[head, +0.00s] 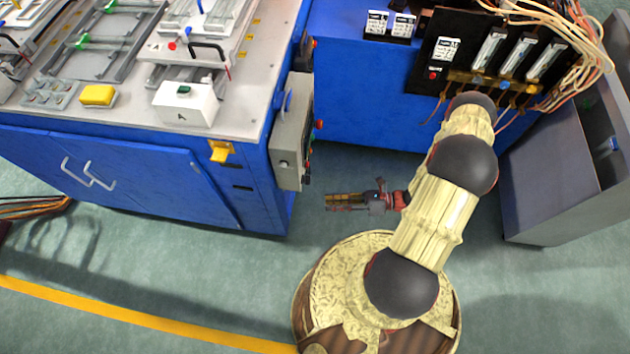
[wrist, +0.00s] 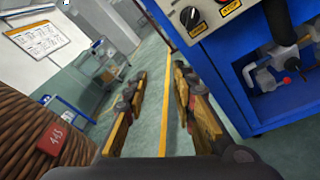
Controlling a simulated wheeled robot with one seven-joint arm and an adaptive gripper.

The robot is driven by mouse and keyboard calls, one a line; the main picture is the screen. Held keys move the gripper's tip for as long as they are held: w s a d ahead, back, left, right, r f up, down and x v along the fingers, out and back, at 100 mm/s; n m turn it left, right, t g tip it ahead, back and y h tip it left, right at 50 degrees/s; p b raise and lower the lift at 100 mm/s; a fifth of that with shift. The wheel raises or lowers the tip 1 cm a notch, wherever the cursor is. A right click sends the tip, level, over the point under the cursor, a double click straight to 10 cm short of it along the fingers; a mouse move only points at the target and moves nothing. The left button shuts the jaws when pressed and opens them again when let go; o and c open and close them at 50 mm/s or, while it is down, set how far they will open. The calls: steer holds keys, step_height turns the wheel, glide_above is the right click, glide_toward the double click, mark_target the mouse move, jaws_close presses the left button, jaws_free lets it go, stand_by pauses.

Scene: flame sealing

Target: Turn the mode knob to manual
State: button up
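A black rotary knob (wrist: 188,17) shows in the wrist view on a light grey panel at the top, right of my fingertips. I cannot read its position or confirm that it is the mode knob. In the head view, the grey control box (head: 289,140) is on the right side of the blue cabinet; its front face is turned mostly away. My gripper (head: 328,201) points left, right of and below that box. In the wrist view its fingers (wrist: 159,80) are apart, with nothing between them. It touches neither the knob nor the box.
The blue cabinet (head: 110,175) carries a work surface with fixtures and a yellow block (head: 97,95). A black panel with wires (head: 480,60) stands behind my arm. A grey cabinet (head: 560,185) is at right. Green floor around my gripper is clear.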

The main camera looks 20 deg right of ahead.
mark_target(307, 180)
steer(key=w+d+r+m+t, duration=0.2)
steer(key=w+d+m+t, duration=0.1)
steer(key=w+d, duration=0.15)
steer(key=b+x, duration=0.1)
steer(key=x, duration=0.8)
steer(key=shift+f+m+h, duration=0.3)
steer(key=shift+f+h, duration=0.05)
steer(key=shift+h, duration=0.05)
steer(key=shift+w+d, duration=0.1)
steer(key=shift+w, duration=0.05)
steer(key=shift+c, duration=1)
jaws_close()
